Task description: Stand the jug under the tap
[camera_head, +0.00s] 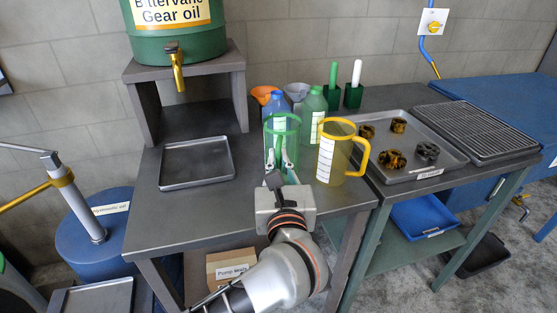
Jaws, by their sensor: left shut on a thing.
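A green drum (175,34) labelled Bittervane Gear oil rests on a grey stand, with a brass tap (177,68) pointing down at its front. A shallow grey tray (197,162) lies on the bench below the tap. A clear green-tinted jug (282,125) with a white scale is right of the tray. My left gripper (281,160) is shut on the green jug, its fingers at the jug's lower part. The jug looks upright; whether its base touches the bench is hidden. A yellow jug (336,153) stands just right of it. My right gripper is not in view.
Blue and green bottles (314,108) and orange and grey funnels stand behind the jugs. A tray (408,150) with several gears and a ribbed grate (480,128) lie to the right. The bench between tray and green jug is clear. The stand's legs (146,115) flank the space below the drum.

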